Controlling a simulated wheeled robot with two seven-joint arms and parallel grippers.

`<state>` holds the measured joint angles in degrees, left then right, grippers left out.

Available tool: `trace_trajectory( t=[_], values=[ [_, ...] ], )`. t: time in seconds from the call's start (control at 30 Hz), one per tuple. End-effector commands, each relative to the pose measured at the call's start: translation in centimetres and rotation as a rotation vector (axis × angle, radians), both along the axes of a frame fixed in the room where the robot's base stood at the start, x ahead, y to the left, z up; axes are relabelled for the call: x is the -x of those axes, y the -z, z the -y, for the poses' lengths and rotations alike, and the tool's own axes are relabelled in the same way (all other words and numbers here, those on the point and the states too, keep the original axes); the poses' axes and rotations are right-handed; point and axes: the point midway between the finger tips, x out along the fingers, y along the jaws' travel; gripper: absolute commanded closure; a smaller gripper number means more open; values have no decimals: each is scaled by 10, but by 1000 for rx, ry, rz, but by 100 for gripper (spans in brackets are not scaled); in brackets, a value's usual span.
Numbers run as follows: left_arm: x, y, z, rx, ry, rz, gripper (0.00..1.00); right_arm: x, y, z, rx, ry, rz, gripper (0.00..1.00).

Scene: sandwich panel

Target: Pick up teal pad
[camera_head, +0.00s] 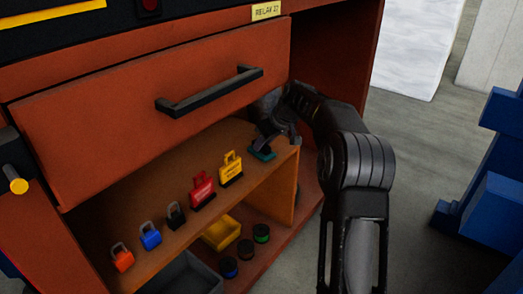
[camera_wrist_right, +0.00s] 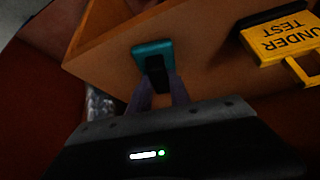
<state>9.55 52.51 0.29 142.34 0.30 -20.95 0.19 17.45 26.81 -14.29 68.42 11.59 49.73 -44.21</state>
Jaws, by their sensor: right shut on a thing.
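The teal pad (camera_head: 262,153) lies on the wooden shelf at its right end, in the head view, partly hidden by my gripper. In the right wrist view the teal pad (camera_wrist_right: 150,48) is a flat block with a dark part at its near side, between the fingertips. My right gripper (camera_head: 267,143) is shut on this dark part; it also shows in the right wrist view (camera_wrist_right: 157,80). I cannot tell if the pad is clear of the shelf. My left gripper is not in view.
The shelf (camera_head: 150,225) also bears a yellow tag (camera_head: 231,166), a red tag (camera_head: 202,188) and several small padlocks in a row to the left. An open drawer front with a black handle (camera_head: 210,90) overhangs the shelf.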

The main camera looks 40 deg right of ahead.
Motion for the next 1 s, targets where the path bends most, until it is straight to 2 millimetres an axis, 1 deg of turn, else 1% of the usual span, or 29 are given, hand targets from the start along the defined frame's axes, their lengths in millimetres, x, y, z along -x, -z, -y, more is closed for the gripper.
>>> trace_trajectory(
  t=[0.5,0.73,0.87,1.0],
  values=[
    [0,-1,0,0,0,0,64,0,-1,0,0,0,0,100],
    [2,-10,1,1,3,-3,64,1,-9,1,0,0,0,100],
    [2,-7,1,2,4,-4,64,14,-7,3,-1,2,0,100],
    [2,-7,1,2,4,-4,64,33,-7,3,-1,2,0,100]
  ],
)
